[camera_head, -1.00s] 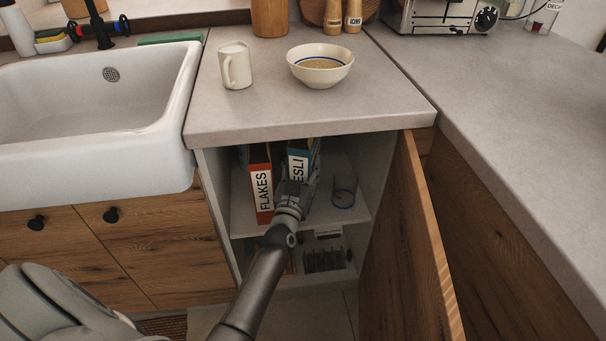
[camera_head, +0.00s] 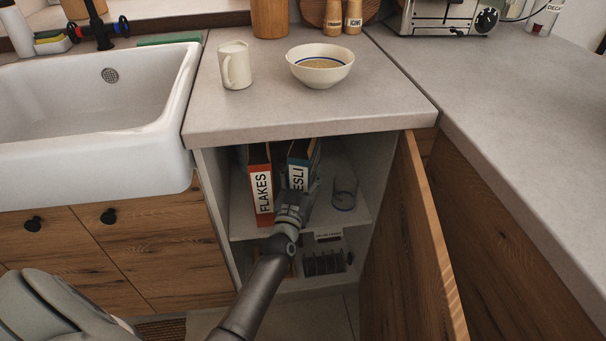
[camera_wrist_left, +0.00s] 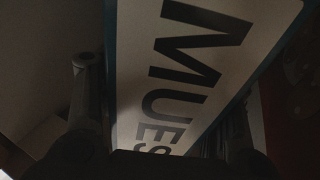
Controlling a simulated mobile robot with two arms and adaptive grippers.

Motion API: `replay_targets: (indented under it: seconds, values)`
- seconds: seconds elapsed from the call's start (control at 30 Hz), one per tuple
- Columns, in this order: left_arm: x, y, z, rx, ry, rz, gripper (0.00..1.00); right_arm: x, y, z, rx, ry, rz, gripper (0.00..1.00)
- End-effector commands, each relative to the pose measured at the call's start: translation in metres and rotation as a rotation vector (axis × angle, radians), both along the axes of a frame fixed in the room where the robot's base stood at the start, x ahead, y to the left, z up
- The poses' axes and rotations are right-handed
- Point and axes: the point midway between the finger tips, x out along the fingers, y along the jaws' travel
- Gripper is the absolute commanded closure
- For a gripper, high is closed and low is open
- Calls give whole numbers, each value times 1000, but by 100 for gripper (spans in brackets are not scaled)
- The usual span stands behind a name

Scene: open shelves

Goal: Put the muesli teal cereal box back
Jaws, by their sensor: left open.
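The teal muesli box (camera_head: 299,167) stands upright on the upper shelf of the open cabinet, its white label facing out. My left gripper (camera_head: 299,192) is in front of it and hides its lower part. In the left wrist view the muesli box (camera_wrist_left: 185,75) fills the middle, with one open finger on each side. My left gripper (camera_wrist_left: 160,112) is open around the box; I cannot tell whether a finger touches it. My right gripper is not in view.
A red flakes box (camera_head: 261,185) stands left of the muesli box, and a glass (camera_head: 344,194) stands to the right on the shelf (camera_head: 240,226). The open cabinet door (camera_head: 425,235) bounds the right side. A bowl (camera_head: 320,66) and jug (camera_head: 236,66) stand on the counter above.

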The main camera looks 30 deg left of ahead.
Motion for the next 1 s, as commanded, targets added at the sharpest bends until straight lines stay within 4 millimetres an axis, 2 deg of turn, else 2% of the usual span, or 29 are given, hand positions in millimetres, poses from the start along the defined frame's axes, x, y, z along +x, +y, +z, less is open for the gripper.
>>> replay_targets:
  seconds: [0.13, 0.23, 0.4, 0.7, 0.9, 1.0]
  values:
    - [0, 0, 2, 0, 0, 0, 41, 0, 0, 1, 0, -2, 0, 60]
    - [-11, -3, -1, 0, 2, 0, 41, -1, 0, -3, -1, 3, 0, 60]
    - [-43, -11, -5, 0, 4, -1, 41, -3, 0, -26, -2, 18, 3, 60]
    - [-98, -25, -14, -1, 3, -1, 41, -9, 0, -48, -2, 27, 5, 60]
    - [-113, -31, -17, -1, 7, -7, 41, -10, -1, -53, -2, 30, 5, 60]
    - [-115, -41, -30, -5, 57, -49, 41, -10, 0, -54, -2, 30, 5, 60]
